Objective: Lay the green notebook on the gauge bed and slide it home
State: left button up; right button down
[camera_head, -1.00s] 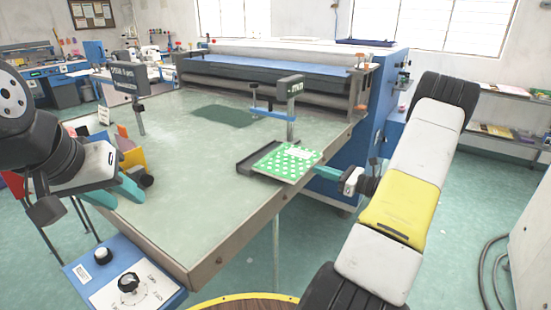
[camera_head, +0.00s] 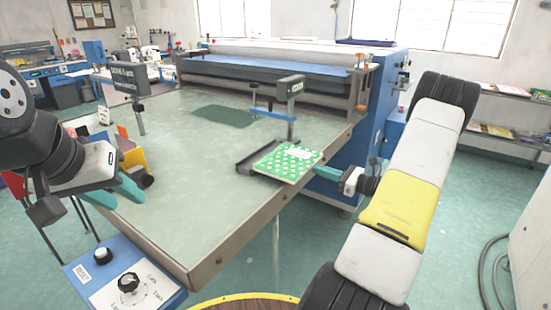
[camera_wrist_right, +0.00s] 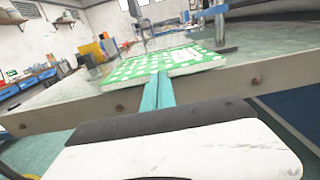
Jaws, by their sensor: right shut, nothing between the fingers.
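The green notebook (camera_head: 287,162), with white dots and a white label, lies flat on the dark gauge bed (camera_head: 254,157) at the table's right edge. It also shows in the right wrist view (camera_wrist_right: 150,66). My right gripper (camera_head: 320,171) is shut and empty, its teal fingertips at the notebook's near right edge. In the right wrist view the shut fingers (camera_wrist_right: 158,78) point at that edge and seem to touch it. My left gripper (camera_head: 118,192) hangs over the table's left side, its teal fingers apart and nothing seen between them.
A post with a small sign and blue bar (camera_head: 272,115) stands behind the notebook. Coloured folders (camera_head: 132,155) stand near my left gripper. A blue control box (camera_head: 125,285) is at the front left. The middle of the pale table (camera_head: 185,190) is clear.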

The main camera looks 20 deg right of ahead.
aim_at(310, 167)
jog(key=shift+x, duration=3.15)
jog(key=shift+v, duration=3)
jog(key=a+r+n+g, duration=0.1)
jog(key=a+r+n, duration=0.1)
jog(key=a, duration=0.1)
jog(key=s+a+r+n+g+y, duration=0.1)
jog(key=a+r+n+g, duration=0.1)
jog(key=a, duration=0.1)
jog(key=s+a+r+n+g, duration=0.1)
jog(key=a+r+n+g, duration=0.1)
jog(key=a, duration=0.2)
jog(key=shift+s+a+r+y, duration=0.1)
jog(key=shift+s+r+y, duration=0.05)
jog(key=shift+y, duration=0.25)
jog(key=s+a+r+n+g+h, duration=0.2)
jog(key=s+a+r+n+g, duration=0.35)
jog(key=s+a+n, duration=0.35)
jog(key=s+a+r+n+t+h, duration=0.1)
jog(key=s+r+n+h, duration=0.2)
jog(key=s+n, duration=0.3)
jog(key=s+a+r+n+t+h, duration=0.1)
jog(key=s+r+n+t+h, duration=0.1)
jog(key=s+r+n+h, duration=0.2)
jog(key=s+n+h, duration=0.2)
jog(key=s+n, duration=0.1)
jog(key=s, duration=0.1)
jog(key=shift+s+a, duration=0.15)
jog(key=shift+s, duration=0.1)
